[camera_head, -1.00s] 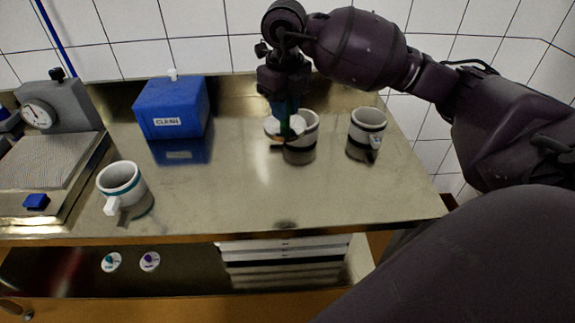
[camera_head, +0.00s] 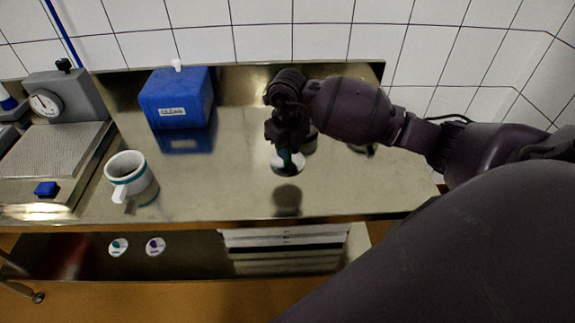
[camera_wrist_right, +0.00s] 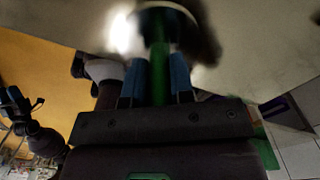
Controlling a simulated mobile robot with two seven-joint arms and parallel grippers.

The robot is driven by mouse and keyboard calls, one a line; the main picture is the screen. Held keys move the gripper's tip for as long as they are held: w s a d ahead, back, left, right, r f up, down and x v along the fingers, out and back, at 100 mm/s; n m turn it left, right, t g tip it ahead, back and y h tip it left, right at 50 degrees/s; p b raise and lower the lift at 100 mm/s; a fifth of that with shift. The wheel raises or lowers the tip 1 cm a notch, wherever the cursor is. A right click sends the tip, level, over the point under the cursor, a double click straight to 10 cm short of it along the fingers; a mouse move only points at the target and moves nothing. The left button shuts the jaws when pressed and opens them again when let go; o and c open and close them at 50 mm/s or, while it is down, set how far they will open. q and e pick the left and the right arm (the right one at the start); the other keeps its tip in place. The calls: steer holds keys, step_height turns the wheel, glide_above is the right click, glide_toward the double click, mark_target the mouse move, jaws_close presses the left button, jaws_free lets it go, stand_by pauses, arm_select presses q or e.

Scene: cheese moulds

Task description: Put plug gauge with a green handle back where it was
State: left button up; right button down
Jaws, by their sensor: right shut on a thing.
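My right gripper (camera_head: 284,148) is shut on the green-handled plug gauge (camera_head: 290,163). The gauge hangs upright, its pale round end down, apart from the steel bench top, with a dark reflection below. In the right wrist view the green handle (camera_wrist_right: 157,62) stands between my two blue fingertips (camera_wrist_right: 158,85). The round end there is blurred and dark. On the lower shelf lie a white disc with a teal centre (camera_head: 118,247) and one with a purple centre (camera_head: 155,247). My left gripper is not in the head view; a dark jointed part with blue at the wrist view's left edge is unclear.
A white mug-like mould with a teal band (camera_head: 132,178) stands left on the bench. Two other moulds are mostly hidden behind my right arm. A blue box marked CLEAN (camera_head: 176,98) stands at the back; a dial device (camera_head: 68,98) stands far left. The front middle is clear.

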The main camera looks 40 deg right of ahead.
mark_target(287, 166)
steer(key=shift+f, duration=3.1)
steer(key=shift+f, duration=0.15)
steer(key=c, duration=1)
jaws_free()
step_height(287, 166, up, 12)
steer(key=shift+r, duration=0.15)
